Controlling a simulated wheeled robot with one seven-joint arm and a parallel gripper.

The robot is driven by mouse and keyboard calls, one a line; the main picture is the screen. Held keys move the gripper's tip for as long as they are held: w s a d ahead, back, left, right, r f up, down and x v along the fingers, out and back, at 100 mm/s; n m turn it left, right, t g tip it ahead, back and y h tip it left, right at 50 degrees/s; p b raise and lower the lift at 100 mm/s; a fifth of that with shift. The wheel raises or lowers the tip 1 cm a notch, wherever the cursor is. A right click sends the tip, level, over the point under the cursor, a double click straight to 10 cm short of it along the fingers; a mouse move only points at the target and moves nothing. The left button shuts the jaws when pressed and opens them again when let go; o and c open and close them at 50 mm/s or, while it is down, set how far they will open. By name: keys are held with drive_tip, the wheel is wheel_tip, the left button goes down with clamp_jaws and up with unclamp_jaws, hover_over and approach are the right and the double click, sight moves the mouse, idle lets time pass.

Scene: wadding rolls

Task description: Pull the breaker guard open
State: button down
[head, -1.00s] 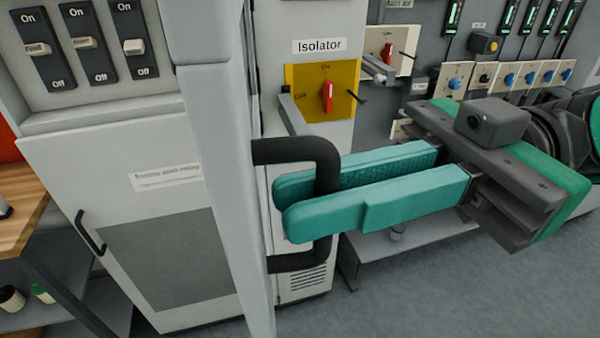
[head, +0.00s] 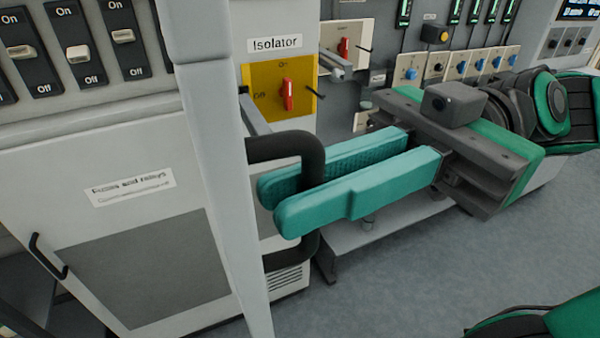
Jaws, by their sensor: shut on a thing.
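The breaker guard (head: 215,165) is a tall pale grey panel seen nearly edge-on, standing out in front of the breaker cabinet. Its black D-shaped handle (head: 285,148) sticks out on the right side. My gripper (head: 268,205) has two teal fingers, one on each side of the handle's upright bar, and is shut on it. The near finger hides part of the bar. Breaker switches (head: 78,53) marked On and Off show uncovered to the left of the guard.
A cabinet door labelled as fuses and relays (head: 130,188) has a black handle (head: 48,256) at lower left. A yellow isolator plate with a red switch (head: 288,95) is behind the handle.

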drive_tip(key=c, duration=2.1)
unclamp_jaws()
drive_tip(key=shift+s, duration=0.1)
drive_tip(key=v, duration=1.1)
drive_tip(key=shift+a, duration=0.1)
